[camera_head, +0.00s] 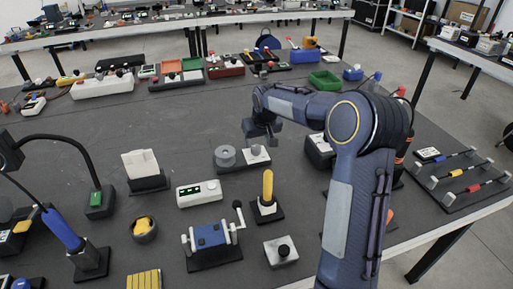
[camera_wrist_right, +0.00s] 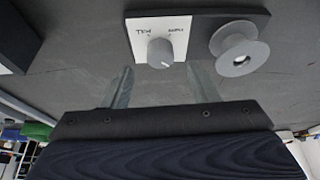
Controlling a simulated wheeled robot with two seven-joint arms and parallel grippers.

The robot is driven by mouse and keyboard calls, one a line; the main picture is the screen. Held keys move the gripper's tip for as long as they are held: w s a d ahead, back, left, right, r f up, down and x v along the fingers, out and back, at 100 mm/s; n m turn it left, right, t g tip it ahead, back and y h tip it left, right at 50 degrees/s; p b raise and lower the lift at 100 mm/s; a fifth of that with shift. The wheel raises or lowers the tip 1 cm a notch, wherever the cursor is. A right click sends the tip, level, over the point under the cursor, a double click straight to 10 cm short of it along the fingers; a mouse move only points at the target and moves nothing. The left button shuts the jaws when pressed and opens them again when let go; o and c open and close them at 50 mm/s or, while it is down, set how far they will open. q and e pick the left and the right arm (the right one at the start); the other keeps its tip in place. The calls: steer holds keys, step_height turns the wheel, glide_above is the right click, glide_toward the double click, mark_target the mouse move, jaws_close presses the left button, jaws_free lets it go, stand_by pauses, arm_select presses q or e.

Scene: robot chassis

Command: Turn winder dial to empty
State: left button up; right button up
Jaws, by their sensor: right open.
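The winder (camera_head: 228,167) is a dark base with a grey spool (camera_head: 225,156) on its left and a white plate with a grey dial (camera_head: 255,150) on its right. In the right wrist view the dial (camera_wrist_right: 160,52) sits on a white plate (camera_wrist_right: 177,24) with small lettering that is hard to read, and the spool (camera_wrist_right: 239,50) is beside it. My right gripper (camera_head: 263,138) is just above and behind the dial. Its two fingers (camera_wrist_right: 163,86) are apart and empty, with the dial ahead of the gap between them. I cannot tell which mark the dial points to. My left gripper is not in view.
A white box with a display (camera_head: 199,193), a yellow-handled lever (camera_head: 267,190) and a blue crank device (camera_head: 211,237) stand in front of the winder. A black box (camera_head: 319,150) is to its right, partly behind my right arm. Bare grey tabletop (camera_head: 170,120) lies behind and left.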

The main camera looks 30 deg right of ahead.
mark_target(256, 147)
steer(key=shift+x, duration=2.2)
steer(key=shift+c, duration=0.4)
steer(key=c, duration=0.9)
